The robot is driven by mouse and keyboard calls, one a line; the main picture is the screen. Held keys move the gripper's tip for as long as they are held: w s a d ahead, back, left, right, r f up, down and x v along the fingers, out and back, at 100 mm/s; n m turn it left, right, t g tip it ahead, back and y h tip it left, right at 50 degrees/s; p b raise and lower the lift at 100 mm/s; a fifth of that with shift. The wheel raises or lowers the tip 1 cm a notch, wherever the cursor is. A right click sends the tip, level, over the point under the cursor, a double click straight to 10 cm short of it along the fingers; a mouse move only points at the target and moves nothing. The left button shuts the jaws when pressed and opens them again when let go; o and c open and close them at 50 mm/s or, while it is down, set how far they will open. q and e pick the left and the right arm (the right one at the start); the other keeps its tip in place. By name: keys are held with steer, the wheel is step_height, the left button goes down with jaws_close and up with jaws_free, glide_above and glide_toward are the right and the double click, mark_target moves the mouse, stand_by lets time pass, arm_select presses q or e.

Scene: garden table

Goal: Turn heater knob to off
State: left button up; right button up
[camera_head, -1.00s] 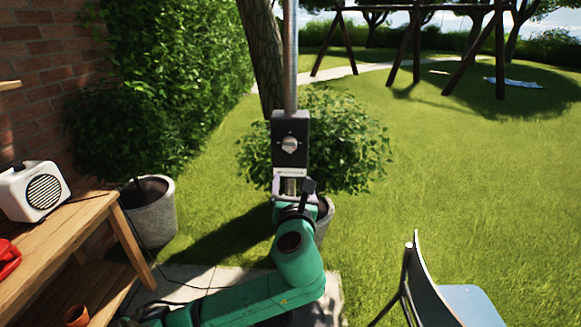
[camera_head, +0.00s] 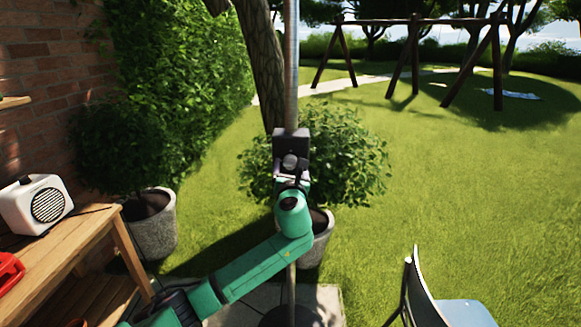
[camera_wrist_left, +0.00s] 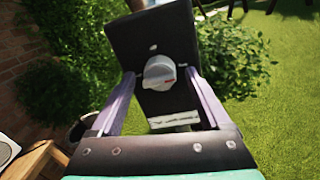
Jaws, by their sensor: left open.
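The heater's dark control box (camera_head: 291,143) sits on a metal pole (camera_head: 291,60) in the middle of the head view. In the left wrist view its face carries a round silver knob (camera_wrist_left: 159,73) with a small red mark on its right side. My left gripper (camera_wrist_left: 158,90) is open in front of the box, with one finger on each side of the knob in that view. I cannot tell whether the fingers touch it. My right gripper is not in view.
A wooden table (camera_head: 80,238) with a white radio (camera_head: 36,204) and a red object (camera_head: 8,270) stands at the left. Potted bushes stand at the left (camera_head: 150,225) and behind the pole (camera_head: 318,238). A chair (camera_head: 450,305) is at the lower right. Open lawn lies to the right.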

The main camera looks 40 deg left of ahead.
arm_select(q)
jaws_close()
steer(key=shift+n, duration=0.6)
steer(key=shift+n+p, duration=0.6)
steer(key=shift+n, duration=0.5)
steer(key=n, duration=0.4)
steer(key=shift+p, duration=0.3)
steer(key=n, duration=0.4)
steer(key=shift+n+h, duration=0.3)
steer(key=shift+h, duration=0.1)
steer(key=n+b, duration=0.1)
steer(key=n, duration=0.3)
steer(key=shift+r+n+h, duration=0.15)
steer(key=shift+n+h, duration=0.15)
steer(key=shift+n, duration=0.1)
